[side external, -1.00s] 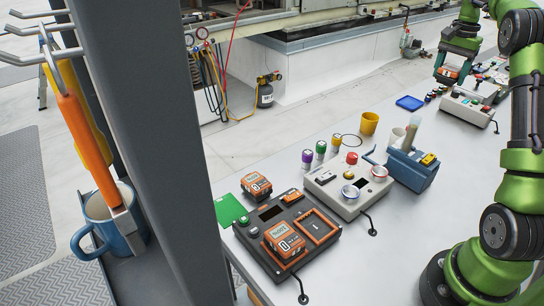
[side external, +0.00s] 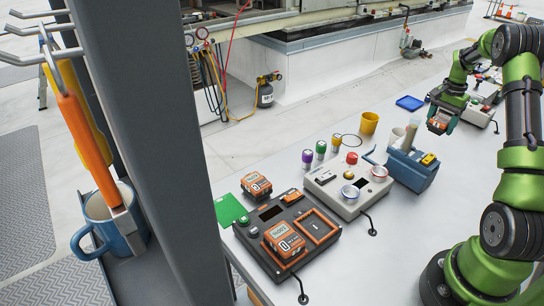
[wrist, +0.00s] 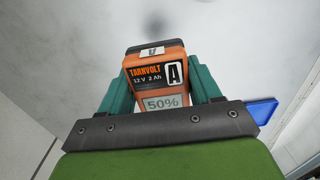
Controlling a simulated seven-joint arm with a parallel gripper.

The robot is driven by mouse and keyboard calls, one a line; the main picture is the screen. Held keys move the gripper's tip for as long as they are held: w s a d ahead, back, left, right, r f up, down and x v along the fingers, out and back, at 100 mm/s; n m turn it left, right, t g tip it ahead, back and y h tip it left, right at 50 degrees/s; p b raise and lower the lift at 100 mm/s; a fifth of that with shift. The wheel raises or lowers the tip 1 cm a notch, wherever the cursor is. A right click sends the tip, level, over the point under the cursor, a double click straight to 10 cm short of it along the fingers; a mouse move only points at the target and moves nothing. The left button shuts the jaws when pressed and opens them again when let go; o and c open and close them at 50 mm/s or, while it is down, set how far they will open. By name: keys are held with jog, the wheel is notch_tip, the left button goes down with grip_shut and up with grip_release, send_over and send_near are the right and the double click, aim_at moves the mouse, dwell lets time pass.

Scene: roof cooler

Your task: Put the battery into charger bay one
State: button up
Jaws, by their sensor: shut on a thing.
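My gripper (side external: 441,122) is shut on an orange and black battery (side external: 438,124), held above the table at the upper right of the side view. In the wrist view the battery (wrist: 158,75) sits between the teal fingers and shows the letter A and a 50% display. The dark charger (side external: 287,236) stands at the front of the table. Its left bay holds a battery marked 0 (side external: 284,239); the orange-framed right bay (side external: 318,226) is empty. Another orange battery (side external: 256,186) stands behind the charger.
A grey box with knobs (side external: 348,189) and a blue caddy (side external: 410,170) stand between my gripper and the charger. A dark post (side external: 145,140) rises at left.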

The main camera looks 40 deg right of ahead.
aim_at(430, 148)
jog(key=shift+f, duration=3.45)
jog(key=shift+f, duration=0.15)
jog(key=o, duration=1.3)
